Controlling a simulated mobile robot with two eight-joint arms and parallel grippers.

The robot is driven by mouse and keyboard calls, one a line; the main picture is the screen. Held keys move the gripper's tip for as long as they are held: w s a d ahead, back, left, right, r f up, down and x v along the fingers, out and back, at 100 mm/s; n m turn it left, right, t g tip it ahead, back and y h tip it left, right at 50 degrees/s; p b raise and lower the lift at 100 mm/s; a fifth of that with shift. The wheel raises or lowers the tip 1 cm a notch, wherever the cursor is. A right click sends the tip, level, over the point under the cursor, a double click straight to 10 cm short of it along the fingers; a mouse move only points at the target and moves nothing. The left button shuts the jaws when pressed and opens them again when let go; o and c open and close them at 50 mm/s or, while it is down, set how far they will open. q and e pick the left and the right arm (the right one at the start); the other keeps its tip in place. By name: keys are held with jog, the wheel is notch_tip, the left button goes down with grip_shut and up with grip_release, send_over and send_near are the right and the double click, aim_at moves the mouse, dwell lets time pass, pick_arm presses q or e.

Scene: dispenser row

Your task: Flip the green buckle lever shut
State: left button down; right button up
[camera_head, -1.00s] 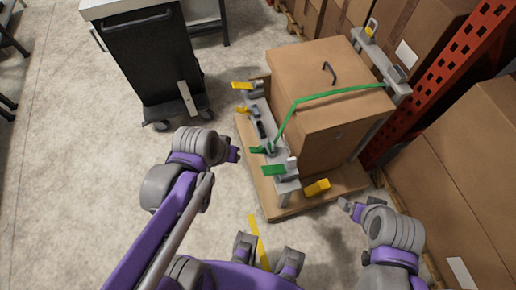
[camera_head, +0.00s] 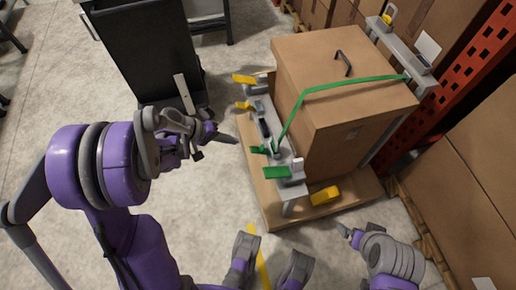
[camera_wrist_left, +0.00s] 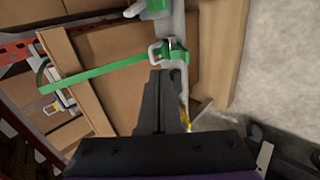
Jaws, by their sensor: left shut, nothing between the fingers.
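A green strap (camera_head: 350,84) runs over a cardboard box (camera_head: 345,65) and down to a grey rail (camera_head: 262,127) along the box's near left side. Two green tabs show on the rail: a small one at the strap's end (camera_head: 258,149) and a larger lever-like one (camera_head: 277,172) nearer me. I cannot tell which is the buckle lever, or its angle. My left gripper (camera_head: 230,138) is shut and empty, left of the rail and apart from it. In the left wrist view its fingers (camera_wrist_left: 163,82) point toward the strap's green buckle end (camera_wrist_left: 172,50). My right gripper (camera_head: 345,231) is below right of the box.
Yellow tabs (camera_head: 243,79) sit at the rail's far end, and a yellow block (camera_head: 325,195) lies by the box's near corner. A black cart (camera_head: 145,55) stands at upper left. An orange rack post (camera_head: 470,75) and large boxes (camera_head: 465,165) close off the right.

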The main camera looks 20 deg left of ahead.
aim_at(258, 150)
pick_arm(q)
jog(key=shift+n+t+h, duration=0.4)
jog(key=shift+h, duration=0.1)
jog(key=a+f, duration=0.1)
jog(key=w+a+f+b, duration=0.1)
jog(key=f, duration=0.2)
jog(key=shift+w+a+f+b, duration=0.2)
jog(key=shift+a+f+b, duration=0.1)
jog(key=shift+a+b, duration=0.1)
pick_arm(e)
notch_tip(258, 150, down, 3)
jog(key=shift+w+r, duration=0.1)
jog(key=shift+w, duration=0.05)
pick_arm(q)
jog(key=shift+d, duration=0.1)
jog(key=b+x, duration=0.3)
jog(key=x, duration=1.1)
pick_arm(e)
jog(key=f, duration=0.4)
jog(key=shift+w, duration=0.25)
pick_arm(q)
jog(key=shift+r, duration=0.1)
pick_arm(e)
jog(key=shift+r, duration=0.1)
pick_arm(q)
jog(key=shift+w+d+r+y, duration=0.1)
jog(key=shift+d+y, duration=0.05)
jog(key=shift+y, duration=0.15)
pick_arm(e)
jog(key=shift+r, duration=0.2)
